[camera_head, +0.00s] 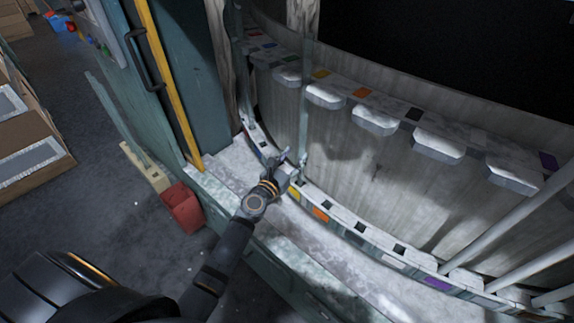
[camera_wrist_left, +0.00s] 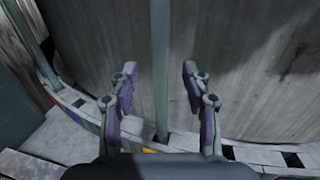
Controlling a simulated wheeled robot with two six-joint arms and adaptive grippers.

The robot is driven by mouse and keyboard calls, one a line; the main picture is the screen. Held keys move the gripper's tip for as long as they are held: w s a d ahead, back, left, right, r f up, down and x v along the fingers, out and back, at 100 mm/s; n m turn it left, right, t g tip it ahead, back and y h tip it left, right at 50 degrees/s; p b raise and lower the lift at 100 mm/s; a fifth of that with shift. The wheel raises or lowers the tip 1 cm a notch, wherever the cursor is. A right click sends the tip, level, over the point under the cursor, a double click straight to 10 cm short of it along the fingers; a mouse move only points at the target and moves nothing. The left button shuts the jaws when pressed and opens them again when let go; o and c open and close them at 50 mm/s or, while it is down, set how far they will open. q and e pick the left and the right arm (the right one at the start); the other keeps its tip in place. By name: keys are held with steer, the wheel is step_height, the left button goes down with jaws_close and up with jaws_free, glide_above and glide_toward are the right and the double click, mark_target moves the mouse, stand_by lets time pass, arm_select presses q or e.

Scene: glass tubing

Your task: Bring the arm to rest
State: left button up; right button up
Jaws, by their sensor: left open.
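My left arm (camera_head: 232,243) reaches up and to the right from the bottom of the head view. Its gripper (camera_head: 290,160) is at the curved rack (camera_head: 347,232), beside an upright glass tube (camera_head: 304,105). In the left wrist view the gripper (camera_wrist_left: 158,77) is open, with its two fingers on either side of the tube (camera_wrist_left: 160,45). A gap shows between the tube and each finger. The tube's lower end meets a slot in the rack; how deep it sits is hidden. My right gripper is not in view.
A second upright tube (camera_head: 242,70) stands to the left. Several slanted pale tubes (camera_head: 520,225) stand at the right. A curved wall with ledges (camera_head: 437,146) rises behind the rack. A red bin (camera_head: 182,207) is on the floor at left, near a teal cabinet with a yellow edge (camera_head: 170,85).

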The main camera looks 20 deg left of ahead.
arm_select(q)
steer(key=s+a, duration=0.1)
steer(key=s, duration=0.5)
steer(key=shift+s, duration=0.2)
steer(key=shift+r, duration=0.1)
